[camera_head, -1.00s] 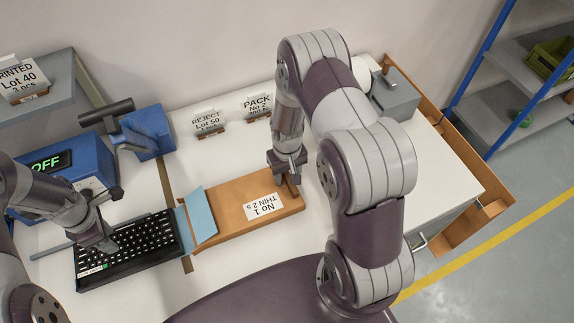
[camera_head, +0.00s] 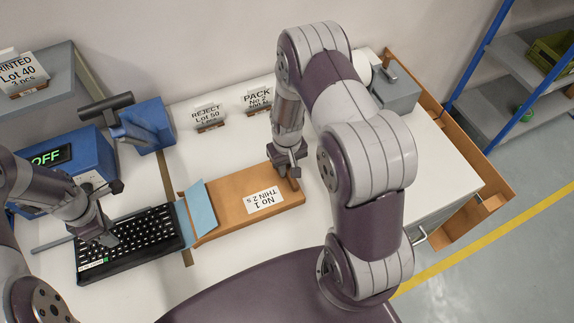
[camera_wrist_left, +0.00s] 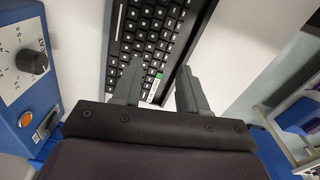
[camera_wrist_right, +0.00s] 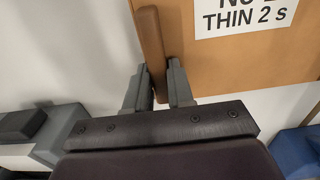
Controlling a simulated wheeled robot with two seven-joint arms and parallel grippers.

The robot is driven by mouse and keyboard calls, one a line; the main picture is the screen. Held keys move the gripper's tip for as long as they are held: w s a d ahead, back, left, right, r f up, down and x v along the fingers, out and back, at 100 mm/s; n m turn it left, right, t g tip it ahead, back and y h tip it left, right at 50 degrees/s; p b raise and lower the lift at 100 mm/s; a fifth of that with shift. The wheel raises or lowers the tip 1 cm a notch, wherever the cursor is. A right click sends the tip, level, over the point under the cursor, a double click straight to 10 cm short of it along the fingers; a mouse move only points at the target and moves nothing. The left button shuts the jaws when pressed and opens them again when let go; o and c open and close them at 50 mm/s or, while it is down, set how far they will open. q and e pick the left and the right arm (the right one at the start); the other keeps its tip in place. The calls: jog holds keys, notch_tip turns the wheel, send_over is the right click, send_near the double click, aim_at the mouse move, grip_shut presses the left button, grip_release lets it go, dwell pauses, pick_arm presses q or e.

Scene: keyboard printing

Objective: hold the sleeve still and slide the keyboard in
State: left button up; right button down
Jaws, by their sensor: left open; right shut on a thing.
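The black keyboard (camera_head: 130,243) lies on the white table, its right end beside the blue flap (camera_head: 200,209) at the sleeve's open left end. The orange-brown sleeve (camera_head: 228,204) lies flat, labelled "No 1 THIN 2 s". My right gripper (camera_head: 290,180) is shut on the sleeve's raised tab at its far right end; the tab (camera_wrist_right: 150,45) shows between the fingers in the right wrist view. My left gripper (camera_head: 108,238) is open above the keyboard's left part. In the left wrist view its fingers (camera_wrist_left: 160,90) are spread over the keyboard's edge; contact is unclear.
A blue machine reading "OFF" (camera_head: 65,165) stands behind the keyboard, with a blue press-like device (camera_head: 145,128) beside it. REJECT (camera_head: 208,116) and PACK (camera_head: 257,98) signs stand at the back. The table in front of the sleeve is clear.

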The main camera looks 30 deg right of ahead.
pick_arm(q)
jog(key=shift+a, duration=0.1)
jog(key=c, duration=0.4)
jog(key=shift+n+y, duration=0.4)
jog(key=shift+n, duration=0.1)
jog(key=a, duration=0.3)
jog(key=s+a, duration=0.1)
jog(key=a, duration=0.2)
jog(key=a+f, duration=0.1)
jog(key=a, duration=0.2)
jog(key=shift+s+f, duration=0.1)
jog(key=shift+s, duration=0.25)
grip_shut()
jog(key=a+m+t+y, duration=0.1)
jog(key=a+m+t, duration=0.15)
jog(key=a, duration=0.85)
jog(key=w+d+t+h, duration=0.2)
jog(key=w+d, duration=0.2)
jog(key=f, duration=0.7)
jog(key=shift+s+a, duration=0.15)
jog(key=shift+s, duration=0.15)
